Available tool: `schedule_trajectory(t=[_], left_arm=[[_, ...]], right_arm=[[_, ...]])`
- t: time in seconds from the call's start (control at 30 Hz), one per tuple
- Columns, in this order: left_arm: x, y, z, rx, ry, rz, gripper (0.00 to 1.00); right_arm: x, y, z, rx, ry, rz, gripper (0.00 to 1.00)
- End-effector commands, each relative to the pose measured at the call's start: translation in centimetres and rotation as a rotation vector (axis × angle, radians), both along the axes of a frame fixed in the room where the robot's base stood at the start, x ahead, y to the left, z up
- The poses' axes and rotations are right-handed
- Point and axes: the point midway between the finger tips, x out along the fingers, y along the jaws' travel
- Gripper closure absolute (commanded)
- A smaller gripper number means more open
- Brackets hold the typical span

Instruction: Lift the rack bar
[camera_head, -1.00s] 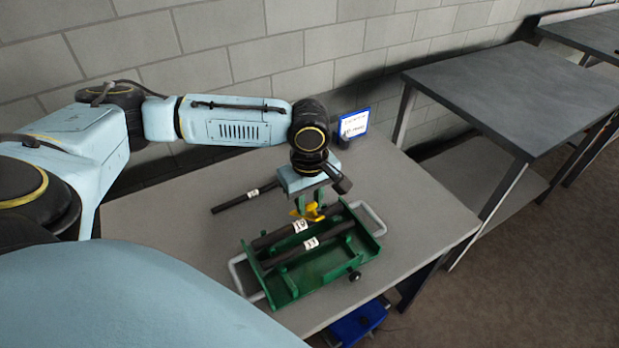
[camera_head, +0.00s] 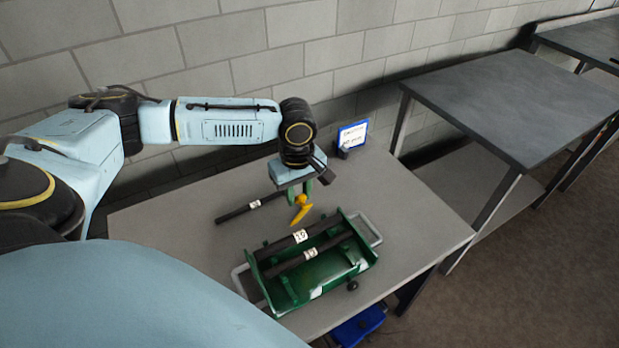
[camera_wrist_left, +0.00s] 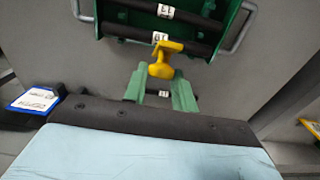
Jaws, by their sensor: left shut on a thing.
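A green rack (camera_head: 318,284) with pale side handles stands on the table, and two dark bars with white number labels lie across it. The upper bar (camera_head: 276,248) and the lower bar (camera_head: 331,242) rest in the rack; I cannot tell which is the rack bar. My left gripper (camera_head: 302,192) is just behind the rack, shut on a yellow piece (camera_head: 300,213) that hangs from its green fingers. In the left wrist view the yellow piece (camera_wrist_left: 161,62) overlaps the near bar; contact is unclear. My right gripper is out of view.
A third dark labelled bar (camera_head: 236,212) lies on the grey table (camera_head: 160,240) behind the rack. A blue-framed sign (camera_head: 353,134) stands at the table's back. A dark bench (camera_head: 520,105) is at right, and a blue object (camera_head: 358,325) is below the table edge.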

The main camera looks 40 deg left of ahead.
Motion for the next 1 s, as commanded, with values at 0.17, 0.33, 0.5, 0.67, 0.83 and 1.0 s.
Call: schedule_trajectory(t=[0.17,0.33,0.5,0.67,0.83,1.0], left_arm=[[0.1,0.0,0.2,-0.002,-0.004,0.000,0.84],[0.5,0.9,0.2,-0.002,-0.004,0.003,0.84],[0.9,2.1,0.2,0.000,-0.002,0.003,0.84],[1.4,3.1,0.0,0.000,-0.002,0.003,0.84],[1.8,4.2,0.0,0.001,-0.001,0.003,0.85],[2.2,5.3,-0.1,0.001,0.000,0.002,0.85]], right_arm=[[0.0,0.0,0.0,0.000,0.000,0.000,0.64],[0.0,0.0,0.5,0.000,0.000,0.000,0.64],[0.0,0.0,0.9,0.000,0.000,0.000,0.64],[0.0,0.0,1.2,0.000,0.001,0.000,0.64],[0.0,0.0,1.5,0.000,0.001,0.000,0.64],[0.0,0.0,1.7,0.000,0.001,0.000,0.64]])
